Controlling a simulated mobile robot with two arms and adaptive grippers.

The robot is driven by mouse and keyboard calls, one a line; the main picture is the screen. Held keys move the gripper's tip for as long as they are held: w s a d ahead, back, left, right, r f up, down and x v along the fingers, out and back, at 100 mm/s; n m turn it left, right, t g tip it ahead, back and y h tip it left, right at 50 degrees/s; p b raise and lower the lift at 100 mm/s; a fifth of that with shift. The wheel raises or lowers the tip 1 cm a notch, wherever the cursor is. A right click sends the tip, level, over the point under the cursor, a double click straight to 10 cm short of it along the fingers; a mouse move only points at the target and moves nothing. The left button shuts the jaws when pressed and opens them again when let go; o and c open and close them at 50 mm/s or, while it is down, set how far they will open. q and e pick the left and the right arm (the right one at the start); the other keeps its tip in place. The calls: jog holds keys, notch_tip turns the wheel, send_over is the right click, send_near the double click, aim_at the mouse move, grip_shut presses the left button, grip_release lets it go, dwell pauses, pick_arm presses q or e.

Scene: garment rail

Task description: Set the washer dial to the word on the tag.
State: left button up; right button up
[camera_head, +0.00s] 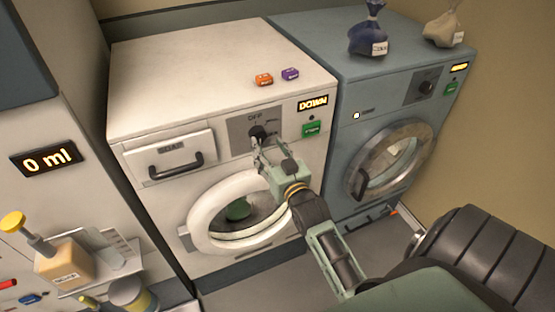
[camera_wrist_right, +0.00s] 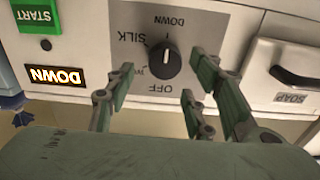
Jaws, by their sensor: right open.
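The white washer (camera_head: 200,75) has a black dial (camera_head: 257,132) on a grey panel; it also shows in the right wrist view (camera_wrist_right: 165,62). That view is upside down and shows OFF, SILK and DOWN around the dial. A pale mark on the knob faces the DOWN side; its exact setting is hard to tell. The washer's lit display (camera_head: 313,103) reads DOWN. My right gripper (camera_head: 262,148) is open at the dial, its fingers (camera_wrist_right: 165,80) spread on either side and apparently not closed on it. A blue bag (camera_head: 368,38) carries a tag too small to read. My left gripper is out of view.
A green START button (camera_head: 311,129) sits beside the dial, the SOAP drawer (camera_head: 170,155) on its other side. A round door (camera_head: 238,212) is below. Orange (camera_head: 262,79) and purple (camera_head: 290,73) boxes lie on top. A blue-grey washer (camera_head: 400,95) stands right, with a beige bag (camera_head: 443,28).

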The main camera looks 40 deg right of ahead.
jog(key=v, duration=0.6)
jog(key=shift+s, duration=0.4)
jog(key=shift+r, duration=0.1)
